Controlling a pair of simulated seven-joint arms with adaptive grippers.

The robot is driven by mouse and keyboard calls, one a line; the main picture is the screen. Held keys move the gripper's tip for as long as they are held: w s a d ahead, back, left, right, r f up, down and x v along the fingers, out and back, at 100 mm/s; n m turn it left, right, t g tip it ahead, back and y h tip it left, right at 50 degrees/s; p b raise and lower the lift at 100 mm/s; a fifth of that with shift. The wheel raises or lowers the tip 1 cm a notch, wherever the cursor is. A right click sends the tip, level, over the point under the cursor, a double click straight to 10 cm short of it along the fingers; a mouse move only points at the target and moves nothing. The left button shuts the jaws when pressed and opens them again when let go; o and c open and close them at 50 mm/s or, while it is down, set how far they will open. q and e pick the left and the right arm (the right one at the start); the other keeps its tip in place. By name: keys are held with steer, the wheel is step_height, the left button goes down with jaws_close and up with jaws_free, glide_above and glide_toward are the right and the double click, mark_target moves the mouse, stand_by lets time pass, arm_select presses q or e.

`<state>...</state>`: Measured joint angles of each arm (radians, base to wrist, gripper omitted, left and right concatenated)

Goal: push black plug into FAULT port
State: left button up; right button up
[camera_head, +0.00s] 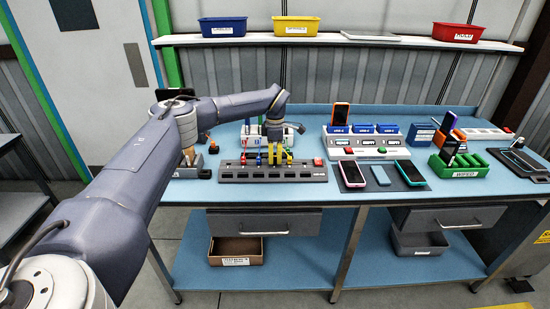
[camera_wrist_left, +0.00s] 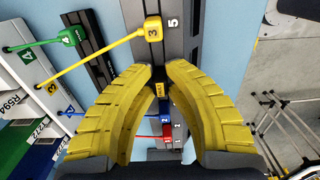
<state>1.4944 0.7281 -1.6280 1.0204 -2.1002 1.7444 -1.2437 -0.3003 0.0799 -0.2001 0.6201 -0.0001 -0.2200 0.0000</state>
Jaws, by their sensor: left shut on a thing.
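My left gripper (camera_head: 276,156) is over the grey port strip (camera_head: 234,173) on the bench, its yellow fingers pointing down. In the left wrist view, the fingers (camera_wrist_left: 161,84) are closed around a small black plug (camera_wrist_left: 161,91) with a yellow label. The fingers partly hide it, and I cannot tell whether it is seated in a port. The strip also shows in the left wrist view (camera_wrist_left: 178,40), with numbers along it. I cannot read a FAULT label in either view. My right gripper is not in view.
Yellow (camera_wrist_left: 153,29), green (camera_wrist_left: 68,37), blue (camera_wrist_left: 160,122) and red (camera_wrist_left: 158,140) cabled plugs are close around the fingers. A white box (camera_wrist_left: 22,72) stands beside the strip. Phones (camera_head: 352,174) and a charging rack (camera_head: 355,146) are to the right.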

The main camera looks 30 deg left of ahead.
arm_select(q)
steer(key=shift+f, duration=0.6)
stand_by(0.6)
steer(key=o, duration=1.4)
steer(key=shift+c, duration=0.2)
steer(key=shift+r, duration=0.1)
steer(key=shift+r, duration=3.5)
